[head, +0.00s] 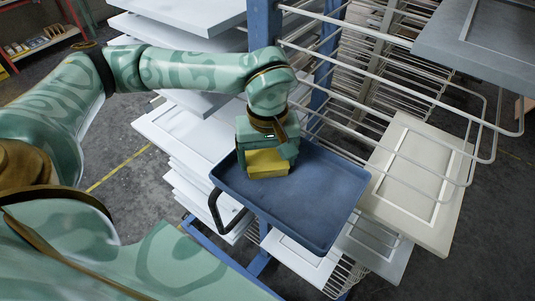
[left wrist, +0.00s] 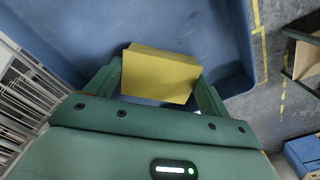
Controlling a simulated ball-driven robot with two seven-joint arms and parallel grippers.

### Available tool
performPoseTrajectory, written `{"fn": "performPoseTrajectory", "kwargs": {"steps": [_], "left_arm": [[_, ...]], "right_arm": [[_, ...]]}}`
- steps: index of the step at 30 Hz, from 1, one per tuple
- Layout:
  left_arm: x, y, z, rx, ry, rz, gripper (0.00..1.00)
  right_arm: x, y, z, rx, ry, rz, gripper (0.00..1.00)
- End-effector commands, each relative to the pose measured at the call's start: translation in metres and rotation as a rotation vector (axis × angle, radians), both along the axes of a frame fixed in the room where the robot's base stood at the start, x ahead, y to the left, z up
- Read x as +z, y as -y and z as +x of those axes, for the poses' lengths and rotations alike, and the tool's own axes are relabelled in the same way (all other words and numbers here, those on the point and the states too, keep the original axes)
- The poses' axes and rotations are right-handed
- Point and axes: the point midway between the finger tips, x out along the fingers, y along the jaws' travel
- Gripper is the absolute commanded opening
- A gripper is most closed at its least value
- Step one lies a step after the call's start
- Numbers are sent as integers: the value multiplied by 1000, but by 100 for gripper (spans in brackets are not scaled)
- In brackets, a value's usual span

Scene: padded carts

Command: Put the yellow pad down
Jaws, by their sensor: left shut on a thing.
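The yellow pad (head: 267,163) is a small block between the fingers of my left gripper (head: 268,158), which is shut on it. The pad is over the left part of a blue tray (head: 325,190) with a low rim and a dark handle. In the left wrist view the yellow pad (left wrist: 160,75) sits between the two green fingers of my left gripper (left wrist: 160,88), with the blue tray (left wrist: 200,25) behind it. I cannot tell whether the pad touches the tray floor. My right gripper is not in view.
A rack of pale wire shelves (head: 400,70) stands behind and right of the tray. White panels (head: 190,125) are stacked at left, and a cream panel (head: 420,175) lies at right. The right part of the tray is bare. A red shelf (head: 40,40) stands far left.

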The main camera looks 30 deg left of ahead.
Motion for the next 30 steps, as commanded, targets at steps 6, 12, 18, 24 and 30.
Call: {"fn": "performPoseTrajectory", "kwargs": {"steps": [6,12,18,24,30], "left_arm": [[-3,0,0,0,0,0,86],[-2,0,0,0,0,0,100],[8,0,1,1,4,0,100],[50,0,2,0,8,0,100],[95,0,1,1,6,0,100]], "right_arm": [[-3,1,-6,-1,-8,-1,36],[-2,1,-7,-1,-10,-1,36],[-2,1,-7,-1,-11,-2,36],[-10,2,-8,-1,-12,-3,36],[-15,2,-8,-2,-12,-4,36]]}}
